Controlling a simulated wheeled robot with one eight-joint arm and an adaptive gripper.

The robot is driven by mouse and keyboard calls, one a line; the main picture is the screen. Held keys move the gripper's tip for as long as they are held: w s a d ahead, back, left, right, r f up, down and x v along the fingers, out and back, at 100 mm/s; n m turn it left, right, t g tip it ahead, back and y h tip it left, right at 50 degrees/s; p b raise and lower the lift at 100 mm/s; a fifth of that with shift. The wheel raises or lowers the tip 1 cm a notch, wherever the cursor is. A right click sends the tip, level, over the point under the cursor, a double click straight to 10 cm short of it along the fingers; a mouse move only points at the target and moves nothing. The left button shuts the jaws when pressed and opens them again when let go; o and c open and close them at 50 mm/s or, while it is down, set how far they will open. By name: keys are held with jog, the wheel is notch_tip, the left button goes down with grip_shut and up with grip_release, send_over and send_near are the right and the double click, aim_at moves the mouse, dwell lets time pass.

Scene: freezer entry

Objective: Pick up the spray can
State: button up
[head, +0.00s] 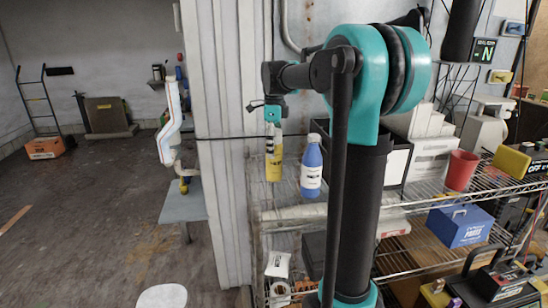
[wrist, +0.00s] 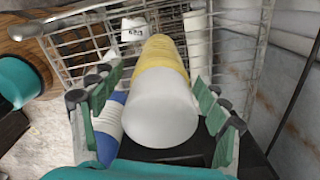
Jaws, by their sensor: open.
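The spray can, a yellow cylinder with a pale grey-white top, stands at the shelf's left end in the head view (head: 274,170). In the wrist view the spray can (wrist: 160,92) fills the middle, its top facing the camera. My gripper (head: 273,146) points down over the can in the head view. In the wrist view my gripper (wrist: 160,85) is open, with one green-padded finger on each side of the can. I cannot tell whether either finger touches it. The can's lower end is hidden.
A blue bottle (head: 311,170) stands just right of the can; its side shows close to the left finger in the wrist view (wrist: 107,128). A red cup (head: 460,170) and a blue box (head: 460,226) are farther right on the wire shelves. A corrugated wall edge (head: 222,140) is close on the left.

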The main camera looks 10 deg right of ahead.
jog(key=shift+f, duration=0.1)
jog(key=c, duration=1.5)
jog(key=shift+c, duration=0.2)
